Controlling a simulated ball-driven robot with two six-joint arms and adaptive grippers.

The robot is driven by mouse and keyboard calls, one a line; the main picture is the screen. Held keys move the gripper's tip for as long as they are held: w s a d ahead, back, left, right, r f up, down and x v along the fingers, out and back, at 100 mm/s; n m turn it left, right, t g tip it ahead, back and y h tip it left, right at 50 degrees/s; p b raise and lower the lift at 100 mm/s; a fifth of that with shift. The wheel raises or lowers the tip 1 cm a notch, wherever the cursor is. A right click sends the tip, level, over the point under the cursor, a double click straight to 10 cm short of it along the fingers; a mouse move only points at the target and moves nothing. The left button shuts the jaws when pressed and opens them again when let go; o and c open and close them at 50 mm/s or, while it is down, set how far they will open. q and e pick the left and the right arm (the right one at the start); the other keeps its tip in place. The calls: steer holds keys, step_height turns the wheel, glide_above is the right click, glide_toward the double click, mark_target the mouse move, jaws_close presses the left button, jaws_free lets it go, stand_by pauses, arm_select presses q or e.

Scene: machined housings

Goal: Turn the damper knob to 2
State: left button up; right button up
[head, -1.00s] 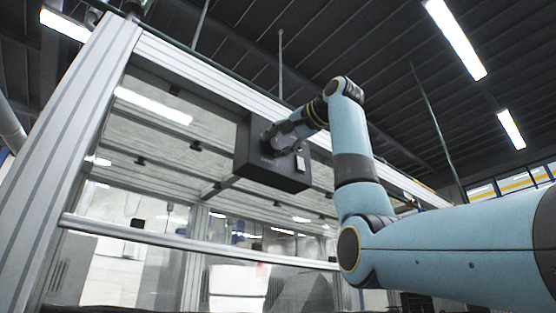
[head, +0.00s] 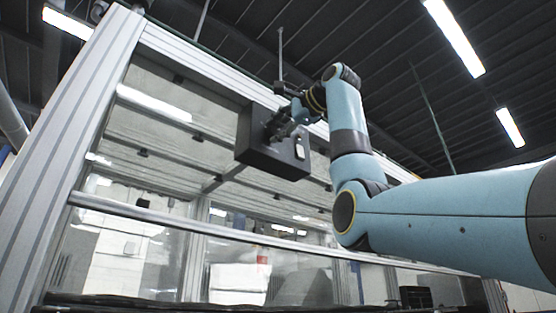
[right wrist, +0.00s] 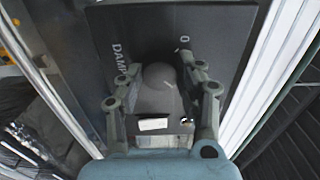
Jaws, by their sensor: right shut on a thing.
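A dark box (head: 258,152) is mounted on the aluminium frame in the head view. In the right wrist view its dark panel (right wrist: 218,33) carries partly hidden lettering starting "DAM" and a "0" mark. The rounded dark damper knob (right wrist: 158,78) sits between the two fingers, with a small light mark on its right side. My right gripper (right wrist: 160,80) is shut on the knob. It shows at the box face in the head view (head: 277,128). The "2" mark cannot be made out. My left gripper is not in view.
A small light-faced part (head: 300,151) is on the box's right side. Aluminium rails (head: 200,225) and a post (head: 75,140) frame clear panels around the box. The space in front of the frame, left of my arm, looks free.

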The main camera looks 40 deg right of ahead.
stand_by(0.5)
steer(key=o, duration=1.2)
steer(key=shift+c, duration=0.2)
steer(key=s+d, duration=0.1)
steer(key=s, duration=1.1)
